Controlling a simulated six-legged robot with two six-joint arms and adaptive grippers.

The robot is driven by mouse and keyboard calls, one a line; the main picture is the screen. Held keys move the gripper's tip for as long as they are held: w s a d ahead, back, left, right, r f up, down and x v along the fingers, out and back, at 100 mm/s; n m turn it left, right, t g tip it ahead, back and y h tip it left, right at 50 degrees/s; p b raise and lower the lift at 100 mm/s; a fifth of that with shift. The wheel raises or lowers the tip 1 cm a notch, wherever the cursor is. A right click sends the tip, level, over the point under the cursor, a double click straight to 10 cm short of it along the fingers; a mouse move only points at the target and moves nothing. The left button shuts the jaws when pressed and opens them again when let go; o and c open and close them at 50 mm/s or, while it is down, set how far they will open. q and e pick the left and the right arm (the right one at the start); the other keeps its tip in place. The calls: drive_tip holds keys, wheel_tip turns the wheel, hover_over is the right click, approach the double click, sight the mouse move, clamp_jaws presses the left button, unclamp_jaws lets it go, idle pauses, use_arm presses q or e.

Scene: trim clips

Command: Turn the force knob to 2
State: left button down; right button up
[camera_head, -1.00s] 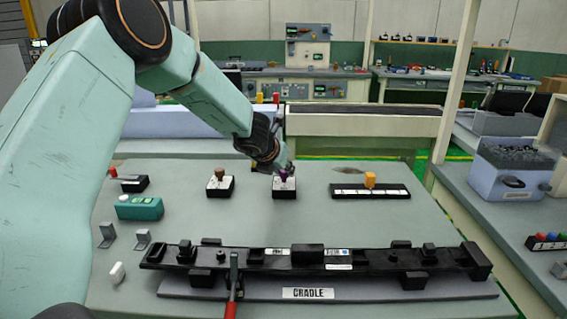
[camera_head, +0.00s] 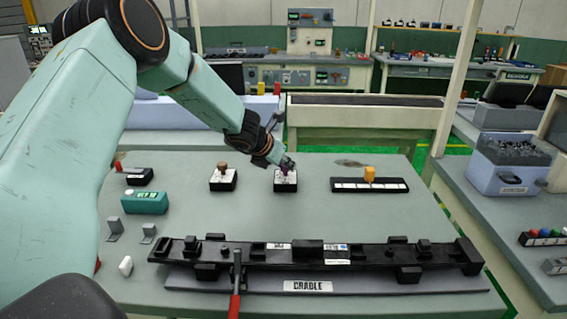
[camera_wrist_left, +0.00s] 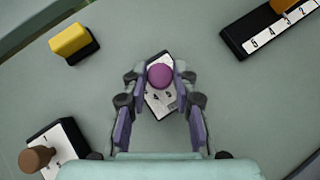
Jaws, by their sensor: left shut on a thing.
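A purple knob (camera_wrist_left: 160,76) stands on a white dial plate (camera_wrist_left: 158,103) with small black marks, on a black block (camera_head: 285,187) in mid-table. My left gripper (camera_wrist_left: 163,78) reaches down over it, its two fingers shut on the knob from both sides. In the head view the left gripper (camera_head: 286,166) hides most of the knob. The fingers cover part of the dial, so I cannot tell which number the knob points at. A label naming the knob is not readable. My right gripper is in neither view.
A brown knob (camera_head: 223,167) on its own block stands left of the purple one. An orange slider (camera_head: 369,174) on a numbered black strip stands right. A long black part (camera_head: 320,257) lies in the cradle in front, with a red-handled lever (camera_head: 235,304). A teal box (camera_head: 146,203) stands left.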

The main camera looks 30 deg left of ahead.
use_arm(q)
drive_tip(key=c, duration=1.1)
unclamp_jaws()
drive_tip(key=shift+o, duration=0.2)
drive_tip(key=v, duration=1.2)
